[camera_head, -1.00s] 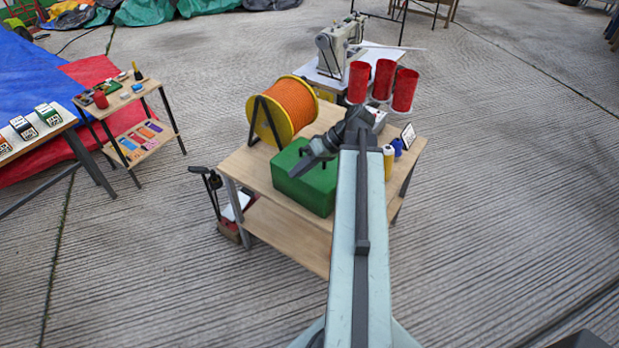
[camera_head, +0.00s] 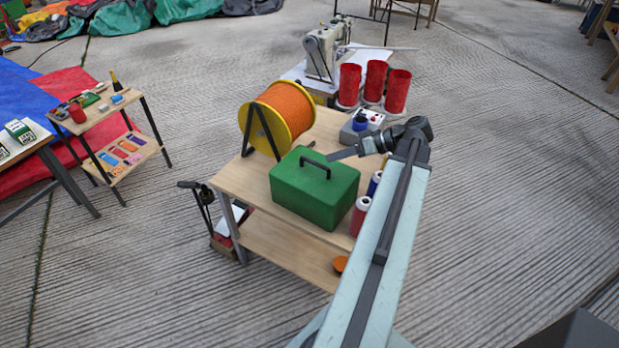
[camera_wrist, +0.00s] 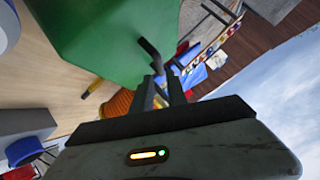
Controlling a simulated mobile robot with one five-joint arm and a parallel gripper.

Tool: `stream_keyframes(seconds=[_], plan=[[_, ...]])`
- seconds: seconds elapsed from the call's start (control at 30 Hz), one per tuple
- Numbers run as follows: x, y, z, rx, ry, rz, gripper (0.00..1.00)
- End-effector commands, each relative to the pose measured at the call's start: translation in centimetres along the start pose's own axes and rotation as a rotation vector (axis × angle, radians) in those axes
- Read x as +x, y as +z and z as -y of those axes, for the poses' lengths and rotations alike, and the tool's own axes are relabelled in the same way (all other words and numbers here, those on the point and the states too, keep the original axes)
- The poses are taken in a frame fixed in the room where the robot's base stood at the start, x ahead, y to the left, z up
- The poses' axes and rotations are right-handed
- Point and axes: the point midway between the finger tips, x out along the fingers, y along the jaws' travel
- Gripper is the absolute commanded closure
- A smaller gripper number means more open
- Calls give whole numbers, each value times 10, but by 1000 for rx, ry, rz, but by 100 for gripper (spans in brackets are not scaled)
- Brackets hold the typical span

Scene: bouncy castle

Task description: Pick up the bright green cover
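A green box (camera_head: 314,197) with a black handle on its lid stands closed on the wooden workbench (camera_head: 238,182). I cannot tell whether the bright green cover is this lid or another green thing. My gripper (camera_head: 340,154) is above the bench, just right of the box and close to its handle. In the wrist view, the green box (camera_wrist: 95,40) fills the top left, and the black handle (camera_wrist: 151,56) shows just beyond my two fingertips (camera_wrist: 165,76). A narrow gap shows between the fingers, with nothing held.
An orange cord reel (camera_head: 286,108) stands behind the box. A small table (camera_head: 108,112) at left holds a green pad (camera_head: 90,99). Open concrete lies right.

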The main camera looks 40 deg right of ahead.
Motion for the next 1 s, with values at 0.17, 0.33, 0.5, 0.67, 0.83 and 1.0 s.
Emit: stream_keyframes(seconds=[0.17,0.33,0.5,0.67,0.83,1.0], plan=[[6,2,-1,1,1,0,81],[25,3,-2,2,2,-1,81],[32,4,-2,3,3,-2,81],[60,9,-4,3,2,-1,81],[77,6,-2,3,4,-3,81],[75,4,-2,4,4,-3,84]])
